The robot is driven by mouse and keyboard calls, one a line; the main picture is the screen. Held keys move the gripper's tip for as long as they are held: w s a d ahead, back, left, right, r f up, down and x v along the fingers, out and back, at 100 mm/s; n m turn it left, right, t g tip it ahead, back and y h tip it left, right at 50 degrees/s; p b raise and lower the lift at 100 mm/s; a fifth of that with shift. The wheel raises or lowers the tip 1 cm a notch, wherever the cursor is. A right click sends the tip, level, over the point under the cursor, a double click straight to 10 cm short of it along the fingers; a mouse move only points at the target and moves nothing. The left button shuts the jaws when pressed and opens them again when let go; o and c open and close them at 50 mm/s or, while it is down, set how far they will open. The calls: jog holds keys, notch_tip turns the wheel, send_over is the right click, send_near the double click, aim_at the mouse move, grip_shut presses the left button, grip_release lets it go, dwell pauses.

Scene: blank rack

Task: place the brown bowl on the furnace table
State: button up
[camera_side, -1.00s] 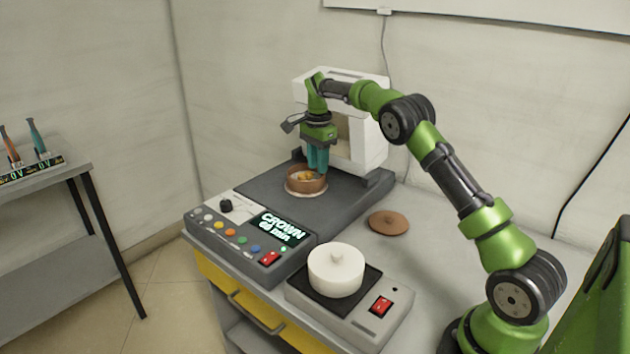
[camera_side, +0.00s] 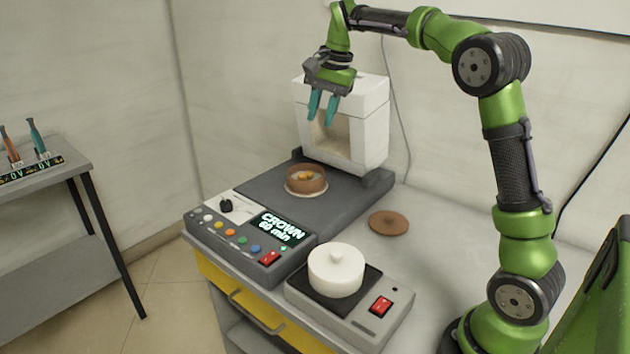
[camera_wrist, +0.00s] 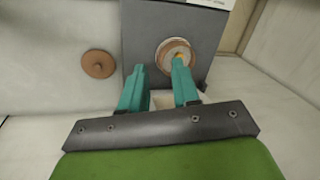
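The brown bowl (camera_side: 306,182) sits upright on a pale round plate on the dark grey furnace table (camera_side: 258,187), in front of the white furnace (camera_side: 345,125). Something orange-yellow lies in the bowl. In the wrist view the bowl (camera_wrist: 176,56) shows beyond the right fingertip, on the dark surface. My gripper (camera_side: 322,108) is open and empty, raised well above the bowl and in front of the furnace's upper part. Its two teal fingers are apart with nothing between them, also in the wrist view (camera_wrist: 160,68).
A brown lid (camera_side: 389,223) lies flat on the grey bench right of the furnace table. A white lidded pot (camera_side: 336,270) stands on a hot plate in front. A control panel (camera_side: 250,235) with lit display borders the furnace table's front.

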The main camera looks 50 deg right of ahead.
jog(key=s+a+n+t, duration=0.3)
jog(key=s+a+n, duration=0.3)
jog(key=s+a, duration=0.55)
jog(key=s+a+f+n, duration=0.1)
jog(key=s+f+n, duration=0.1)
jog(key=s, duration=0.3)
jog(key=s+a+f+n+t+y, duration=0.1)
jog(key=s+a+f+n, duration=0.1)
jog(key=s+f, duration=0.2)
jog(key=shift+s+a+f+t, duration=0.15)
jog(key=shift+s+a+t, duration=0.15)
jog(key=shift+s, duration=0.95)
